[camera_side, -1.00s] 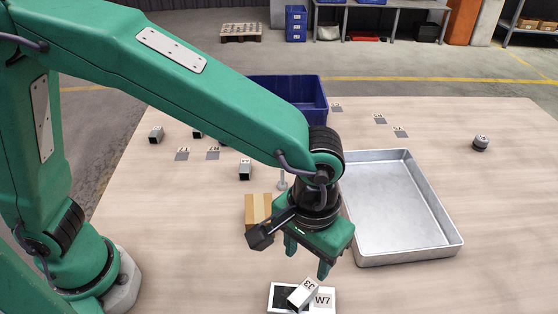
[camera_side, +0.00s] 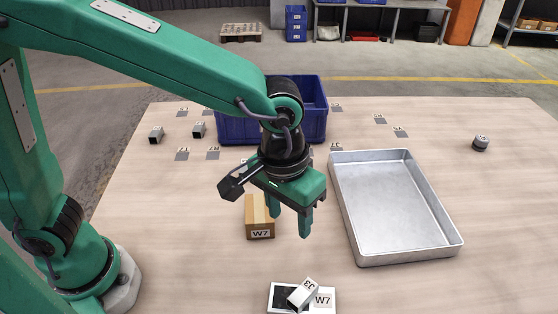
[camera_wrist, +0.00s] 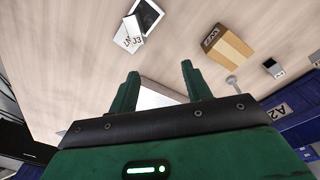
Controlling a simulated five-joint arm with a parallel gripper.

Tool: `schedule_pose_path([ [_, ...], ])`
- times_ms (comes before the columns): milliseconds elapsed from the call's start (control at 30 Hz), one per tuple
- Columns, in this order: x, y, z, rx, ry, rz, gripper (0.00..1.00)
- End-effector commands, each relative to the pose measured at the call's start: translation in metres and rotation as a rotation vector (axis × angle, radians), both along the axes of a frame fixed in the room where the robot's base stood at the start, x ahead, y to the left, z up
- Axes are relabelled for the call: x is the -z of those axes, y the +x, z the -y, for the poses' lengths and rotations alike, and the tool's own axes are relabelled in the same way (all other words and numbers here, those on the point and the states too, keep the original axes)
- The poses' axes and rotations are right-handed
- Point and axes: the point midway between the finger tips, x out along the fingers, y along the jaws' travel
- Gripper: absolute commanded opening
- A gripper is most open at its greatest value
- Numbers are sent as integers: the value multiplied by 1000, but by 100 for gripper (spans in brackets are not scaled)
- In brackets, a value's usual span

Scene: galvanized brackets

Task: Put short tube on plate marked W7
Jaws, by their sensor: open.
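The short tube (camera_side: 303,293), a grey square tube with a white label reading J3, lies at an angle over the dark pad of the plate marked W7 (camera_side: 324,308). The wrist view also shows the tube (camera_wrist: 128,38) and the plate (camera_wrist: 150,12). It appears to rest on the plate, but I cannot tell whether it lies quite flat. My gripper (camera_side: 290,231) is open and empty, above and behind the plate, clear of the tube. Its two fingers (camera_wrist: 160,70) are apart in the wrist view with nothing between them.
A cardboard box (camera_side: 260,223), also marked W7, stands left of my gripper. A metal tray (camera_side: 362,262) is at the right and a blue bin (camera_side: 232,130) behind. Small tubes (camera_side: 156,136) stand at the back left; a dark round part (camera_side: 480,144) is far right.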

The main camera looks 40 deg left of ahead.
Motion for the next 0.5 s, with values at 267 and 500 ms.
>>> schedule_pose_path([
  [267, -39, 8, -85, -10, -46, 107, 49],
  [500, -60, -4, -151, -13, -52, 210, 49],
])
